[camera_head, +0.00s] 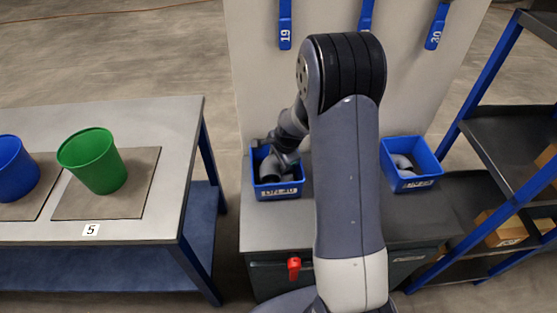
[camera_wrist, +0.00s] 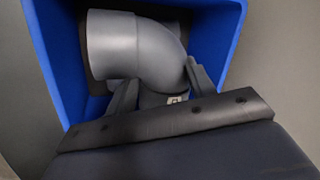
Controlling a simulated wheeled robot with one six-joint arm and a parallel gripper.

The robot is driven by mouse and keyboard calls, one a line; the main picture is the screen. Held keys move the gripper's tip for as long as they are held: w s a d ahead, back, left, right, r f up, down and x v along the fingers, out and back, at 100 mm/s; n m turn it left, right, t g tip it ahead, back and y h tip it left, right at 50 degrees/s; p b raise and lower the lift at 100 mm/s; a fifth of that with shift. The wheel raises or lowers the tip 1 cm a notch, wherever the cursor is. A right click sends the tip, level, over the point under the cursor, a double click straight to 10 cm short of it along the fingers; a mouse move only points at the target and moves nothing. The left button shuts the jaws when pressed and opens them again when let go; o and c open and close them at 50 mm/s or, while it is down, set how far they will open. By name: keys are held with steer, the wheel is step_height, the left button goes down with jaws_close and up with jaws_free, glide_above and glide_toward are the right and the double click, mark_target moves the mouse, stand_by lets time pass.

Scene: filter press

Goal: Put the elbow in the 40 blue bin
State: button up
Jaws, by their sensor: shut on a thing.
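A grey elbow (camera_wrist: 135,48) fills the middle of the wrist view, with its wide round end toward the left. My gripper (camera_wrist: 160,92) is shut on the elbow, one finger on each side of its lower part. The elbow and my fingers are within the walls of a blue bin (camera_wrist: 55,60). In the head view my gripper (camera_head: 284,155) reaches down into the left blue bin (camera_head: 281,193) on the dark bench, where the elbow (camera_head: 270,168) shows. The bin's front label is too small to read surely. Whether the elbow touches the bin floor is hidden.
A second blue bin (camera_head: 411,183) with grey fittings stands to the right on the same bench (camera_head: 345,222). A table at left holds a green bucket (camera_head: 92,163) and a blue bucket (camera_head: 14,170). A shelf rack (camera_head: 505,150) stands at right. My arm hides the bench's middle.

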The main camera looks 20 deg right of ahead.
steer(key=shift+f, duration=0.2)
steer(key=o, duration=1.1)
steer(key=shift+r, duration=0.1)
steer(key=shift+o, duration=0.2)
steer(key=shift+r, duration=0.5)
steer(key=v, duration=1.1)
steer(key=shift+s, duration=0.2)
